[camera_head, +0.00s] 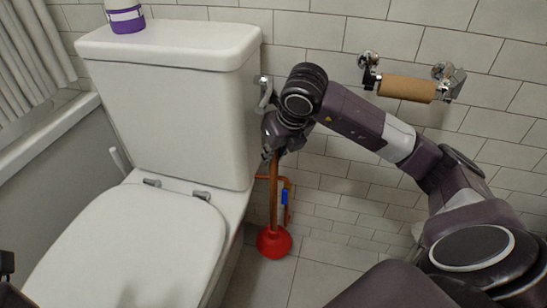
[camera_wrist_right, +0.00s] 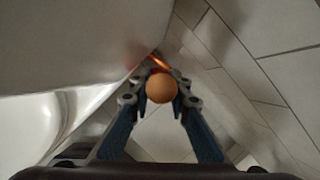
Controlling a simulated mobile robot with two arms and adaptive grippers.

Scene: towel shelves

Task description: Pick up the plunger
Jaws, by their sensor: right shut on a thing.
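The plunger (camera_head: 274,205) has a wooden handle and a red rubber cup. It stands upright in the head view, right of the toilet, with its cup at or close to the tiled floor; I cannot tell whether it touches. My right gripper (camera_head: 272,150) is at the top of the handle, shut on it from above. In the right wrist view the round end of the plunger handle (camera_wrist_right: 160,87) shows between the two fingers of my right gripper (camera_wrist_right: 160,93). At the head view's left edge only a small dark part shows, and my left gripper cannot be made out.
The white toilet (camera_head: 175,110) stands close to the left of the plunger. A tiled wall is behind, with an empty cardboard roll (camera_head: 407,88) on a holder at upper right. A purple and white container (camera_head: 126,17) sits on the tank. An orange pipe (camera_head: 288,190) runs behind the plunger.

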